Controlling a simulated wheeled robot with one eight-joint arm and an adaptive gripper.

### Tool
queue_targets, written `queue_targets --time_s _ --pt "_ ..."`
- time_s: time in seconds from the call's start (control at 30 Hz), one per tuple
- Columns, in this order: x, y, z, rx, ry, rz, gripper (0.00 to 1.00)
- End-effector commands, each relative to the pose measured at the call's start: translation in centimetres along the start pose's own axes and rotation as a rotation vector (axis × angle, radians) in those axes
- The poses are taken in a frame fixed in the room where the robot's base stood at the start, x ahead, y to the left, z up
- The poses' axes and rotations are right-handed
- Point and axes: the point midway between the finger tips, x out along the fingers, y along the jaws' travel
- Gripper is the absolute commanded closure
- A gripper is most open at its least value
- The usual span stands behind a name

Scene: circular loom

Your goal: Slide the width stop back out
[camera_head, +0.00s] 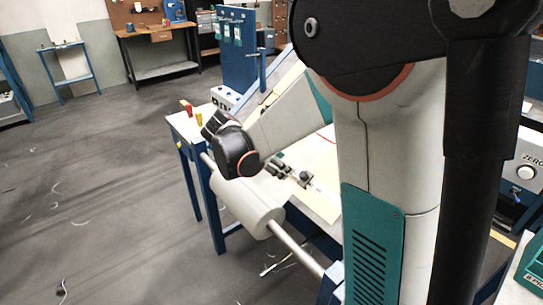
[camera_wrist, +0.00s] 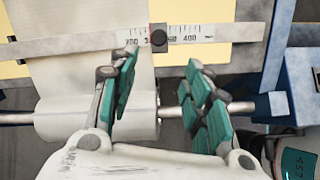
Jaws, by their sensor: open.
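The width stop, a dark block with a round knob (camera_wrist: 158,38), sits on a pale ruler strip (camera_wrist: 193,30) in the wrist view. It stands between the 200 and 400 marks and covers part of the figures between them. My gripper (camera_wrist: 162,58) is open, its two green-padded fingers apart on either side of the stop's line. Nothing is between the fingers, and the stop shows just beyond the tips. I cannot tell the gap in depth. In the head view a small dark knob (camera_head: 305,177) on the table's near edge looks like the stop; my wrist hides most of the gripper there.
A white roll (camera_wrist: 95,117) on a metal rod (camera_wrist: 240,106) lies below the fingers; the roll also shows in the head view (camera_head: 245,205). A blue bracket (camera_wrist: 301,82) stands to the right. Red and yellow pieces (camera_head: 187,106) are on the table's far left corner.

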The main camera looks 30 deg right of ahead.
Motion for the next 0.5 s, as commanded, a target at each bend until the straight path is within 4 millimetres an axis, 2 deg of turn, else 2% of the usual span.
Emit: queue_targets --time_s 0.27,0.37,0.5 --pt "1.4 0.7 0.1 -0.075 -0.043 -0.022 0.56" --pt "2.5 0.6 0.1 -0.074 -0.043 -0.022 0.56" --pt "5.0 0.6 0.2 -0.073 -0.043 -0.023 0.56"
